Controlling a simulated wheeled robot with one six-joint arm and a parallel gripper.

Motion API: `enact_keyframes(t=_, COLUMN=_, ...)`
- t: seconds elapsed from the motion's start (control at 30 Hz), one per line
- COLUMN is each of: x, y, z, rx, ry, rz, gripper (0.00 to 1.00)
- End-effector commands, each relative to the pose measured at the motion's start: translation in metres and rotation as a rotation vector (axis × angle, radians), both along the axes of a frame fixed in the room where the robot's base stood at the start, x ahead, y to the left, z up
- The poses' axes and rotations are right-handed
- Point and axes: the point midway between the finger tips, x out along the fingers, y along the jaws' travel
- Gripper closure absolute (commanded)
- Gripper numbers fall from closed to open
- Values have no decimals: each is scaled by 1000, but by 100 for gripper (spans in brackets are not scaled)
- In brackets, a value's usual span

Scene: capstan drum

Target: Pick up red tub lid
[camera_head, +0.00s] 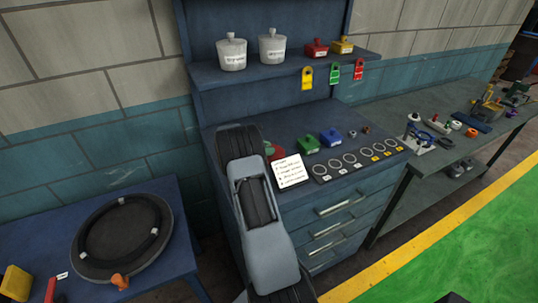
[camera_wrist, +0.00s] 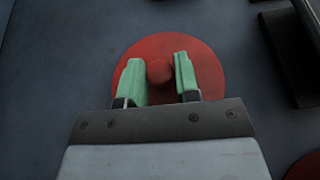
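A round red lid (camera_wrist: 208,72) with a raised red knob (camera_wrist: 159,72) lies on a dark blue-grey surface in the wrist view. My gripper (camera_wrist: 159,70) is open, with its green-padded fingers on either side of the knob. A gap shows between the knob and each finger. The fingers and palm cover parts of the lid's near side. In the head view my arm hides most of this area, and only a bit of red (camera_head: 272,149) shows beside it on the cabinet top.
Another red edge (camera_wrist: 307,168) shows at the wrist view's lower right, below a dark object (camera_wrist: 287,55). A shelf (camera_head: 290,68) with white pots overhangs behind.

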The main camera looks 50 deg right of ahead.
Motion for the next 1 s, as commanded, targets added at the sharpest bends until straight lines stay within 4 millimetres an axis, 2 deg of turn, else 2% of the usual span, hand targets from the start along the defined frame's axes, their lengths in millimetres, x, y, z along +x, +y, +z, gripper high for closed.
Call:
enact_keyframes(t=0.03, x=0, y=0, z=0, rx=0, ry=0, rz=0, gripper=75)
enact_keyframes(t=0.27, x=0, y=0, z=0, rx=0, ry=0, rz=0, gripper=96)
enact_keyframes(t=0.67, x=0, y=0, z=7, rx=-2, ry=-2, rz=0, gripper=97)
enact_keyframes(t=0.83, x=0, y=0, z=31, rx=-4, ry=-6, rz=-1, gripper=97)
enact_keyframes(t=1.0, x=-25, y=10, z=63, rx=-2, ry=-5, rz=-1, gripper=97)
